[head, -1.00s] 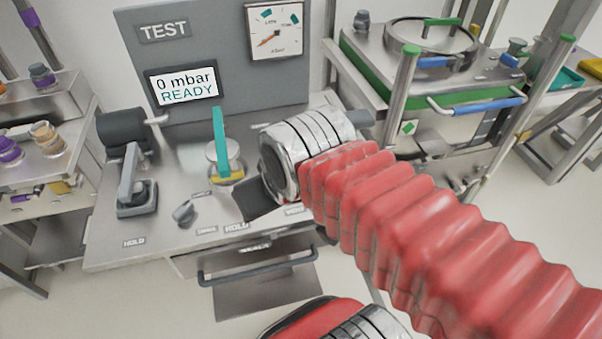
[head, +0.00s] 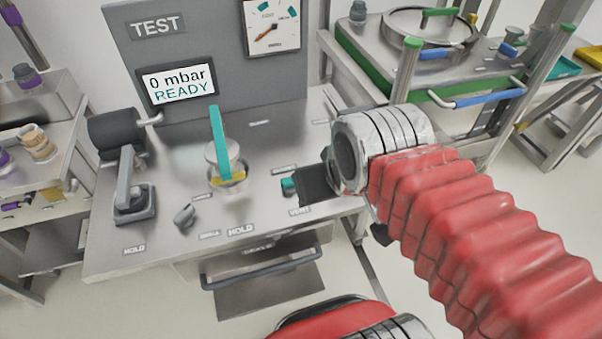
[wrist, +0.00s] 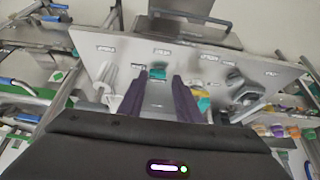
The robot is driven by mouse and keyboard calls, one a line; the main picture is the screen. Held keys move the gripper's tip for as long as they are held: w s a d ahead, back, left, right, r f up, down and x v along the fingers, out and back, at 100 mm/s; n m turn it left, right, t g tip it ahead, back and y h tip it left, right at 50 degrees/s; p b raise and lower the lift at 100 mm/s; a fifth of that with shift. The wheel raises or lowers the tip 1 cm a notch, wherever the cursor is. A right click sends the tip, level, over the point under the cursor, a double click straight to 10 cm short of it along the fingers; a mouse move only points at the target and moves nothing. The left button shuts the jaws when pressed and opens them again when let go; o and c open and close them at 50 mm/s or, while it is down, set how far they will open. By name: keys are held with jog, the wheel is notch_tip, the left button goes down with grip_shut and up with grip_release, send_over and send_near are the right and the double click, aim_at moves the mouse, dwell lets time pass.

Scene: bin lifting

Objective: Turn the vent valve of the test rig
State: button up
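The test rig (head: 265,150) is a grey metal bench with a back panel. A small teal valve handle (head: 288,184) sits beside the VENT label, partly hidden by my gripper (head: 306,186). In the wrist view the teal vent valve (wrist: 157,73) shows between and just beyond the tips of my gripper (wrist: 160,84). The two dark fingers stand apart with a gap between them. I cannot tell whether they touch the valve.
A larger teal lever (head: 217,140) stands mid-bench. A grey lever (head: 127,180) and a small grey knob (head: 184,215) are at the left. The display (head: 178,84) reads 0 mbar READY. A drawer handle (head: 262,267) juts out in front. A steel cart (head: 440,80) stands right.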

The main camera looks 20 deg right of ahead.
jog(key=shift+o, duration=0.9)
jog(key=shift+w, duration=0.1)
jog(key=w+d+f+m+g+y, duration=0.2)
jog(key=w+m, duration=0.7)
jog(key=w+d+f+m+g+y, duration=0.2)
jog(key=w+d+m+g, duration=0.1)
jog(key=w+m, duration=0.6)
jog(key=shift+w+d+f+g+y, duration=0.2)
jog(key=shift+w+f+g+y, duration=0.15)
jog(key=shift+w, duration=0.3)
jog(key=shift+f, duration=0.15)
jog(key=x, duration=1.3)
jog(key=shift+f, duration=0.35)
jog(key=shift+c, duration=0.3)
